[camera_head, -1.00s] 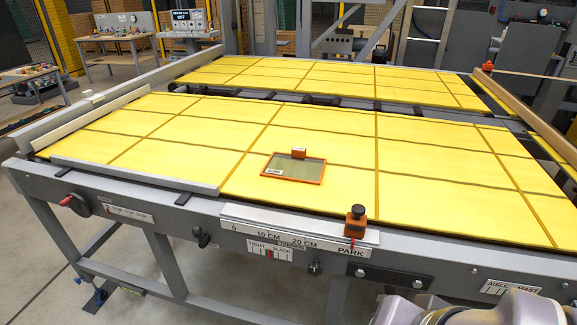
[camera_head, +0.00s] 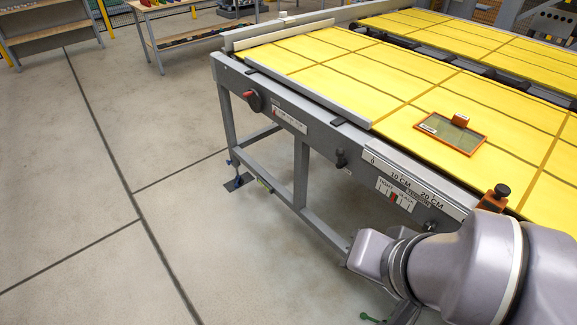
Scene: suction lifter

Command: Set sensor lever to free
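A red-handled lever (camera_head: 250,97) on a dark round mount sits on the front rail near the left end of the yellow-topped table. A small label plate (camera_head: 290,120) is to its right, its words too small to read. I cannot tell whether this is the sensor lever. A black knob (camera_head: 341,157) is further right on the rail. A tight/slack scale (camera_head: 396,194) with a red marker is right of that. My arm's grey links fill the lower right, but my gripper is not in view.
The grey table frame (camera_head: 302,170) stands on legs, with open concrete floor (camera_head: 110,190) left of it. An orange-framed plate (camera_head: 449,132) lies on the yellow top. An orange block with a black knob (camera_head: 494,198) is beside my arm. A workbench (camera_head: 190,30) stands behind.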

